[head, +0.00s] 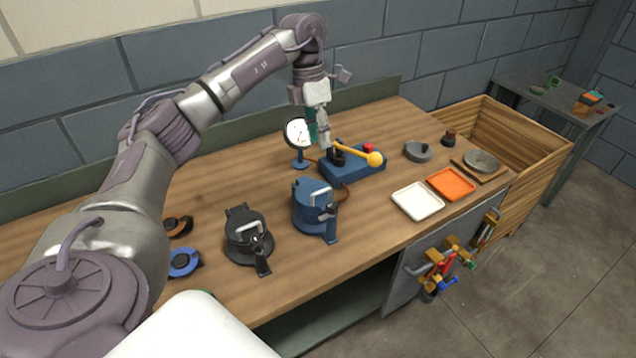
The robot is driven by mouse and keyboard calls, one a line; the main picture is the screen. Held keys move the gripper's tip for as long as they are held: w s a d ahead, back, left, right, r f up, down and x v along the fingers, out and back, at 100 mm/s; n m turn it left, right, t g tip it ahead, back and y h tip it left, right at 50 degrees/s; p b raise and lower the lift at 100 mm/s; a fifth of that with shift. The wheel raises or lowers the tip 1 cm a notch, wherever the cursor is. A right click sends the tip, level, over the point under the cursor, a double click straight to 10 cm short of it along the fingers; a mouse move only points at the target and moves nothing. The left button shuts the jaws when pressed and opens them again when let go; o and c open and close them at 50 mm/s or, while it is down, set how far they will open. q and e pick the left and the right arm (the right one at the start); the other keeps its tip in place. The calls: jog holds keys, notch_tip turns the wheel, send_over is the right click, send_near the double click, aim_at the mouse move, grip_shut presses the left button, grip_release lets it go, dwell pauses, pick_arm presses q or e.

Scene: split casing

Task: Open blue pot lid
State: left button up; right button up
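The blue pot (305,215) stands on the wooden workbench near the middle of the head view. Its lid appears closed, with a light metal handle on top and a clamp-like lever hanging down its front right side. My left gripper (321,140) hangs pointing down, above and behind the blue pot, close to the blue base with the yellow-knobbed lever. It is apart from the pot. Its fingertips are small and partly merge with the things behind, so I cannot tell whether it is open. My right gripper is not in view.
A black pot (240,243) stands left of the blue one. Behind are a dial gauge (299,132) and a lever press (350,167). A white tray (417,202) and orange tray (451,184) lie to the right. The bench front between pots and trays is clear.

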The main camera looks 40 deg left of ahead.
pick_arm(q)
jog(key=a, duration=0.1)
jog(key=p, duration=0.4)
send_near(320, 191)
jog(key=shift+y, duration=0.3)
jog(key=f, duration=0.2)
jog(key=d+f, duration=0.1)
jog(key=f, duration=0.3)
jog(key=shift+s+d+f, duration=0.15)
jog(key=shift+d+f, duration=0.1)
jog(key=shift+f, duration=0.65)
grip_shut()
